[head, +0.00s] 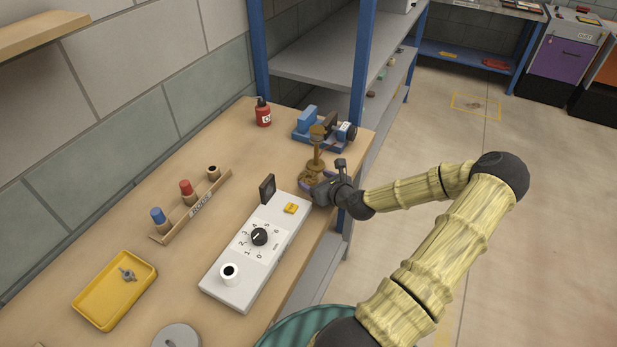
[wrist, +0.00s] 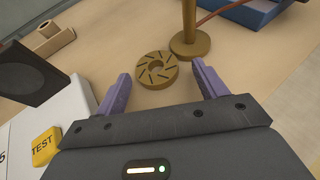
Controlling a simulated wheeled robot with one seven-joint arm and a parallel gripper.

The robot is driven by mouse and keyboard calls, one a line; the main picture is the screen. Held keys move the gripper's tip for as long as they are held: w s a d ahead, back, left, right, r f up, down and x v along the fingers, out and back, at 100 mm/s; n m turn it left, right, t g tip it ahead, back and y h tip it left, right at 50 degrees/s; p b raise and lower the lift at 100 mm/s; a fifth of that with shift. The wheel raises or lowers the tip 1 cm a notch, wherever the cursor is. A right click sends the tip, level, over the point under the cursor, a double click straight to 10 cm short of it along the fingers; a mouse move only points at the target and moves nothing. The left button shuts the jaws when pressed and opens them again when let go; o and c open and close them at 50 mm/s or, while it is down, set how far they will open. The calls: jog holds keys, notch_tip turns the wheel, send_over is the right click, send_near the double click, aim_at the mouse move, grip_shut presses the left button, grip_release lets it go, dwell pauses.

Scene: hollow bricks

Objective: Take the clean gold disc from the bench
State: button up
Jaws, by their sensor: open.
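A gold disc (wrist: 157,70) with a centre hole and dark slots lies flat on the wooden bench in the wrist view. In the head view a gold shape beside my gripper looks like this disc (head: 308,177), partly hidden. My gripper (wrist: 160,84) is open, its two purple fingers on either side of the disc's near part, with nothing held. It also shows in the head view (head: 310,187) at the bench's right edge. I cannot tell whether the fingers are at the disc's height.
A gold stand (wrist: 190,44) with a round base stands just right of the disc. A white dial box (head: 262,250) with a yellow TEST button and a dark upright panel (head: 267,188) is close by. Blue equipment (head: 307,121) and a shelf post stand behind.

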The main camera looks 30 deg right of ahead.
jog(key=shift+w+f, duration=0.25)
jog(key=shift+w, duration=0.4)
jog(key=c, duration=0.9)
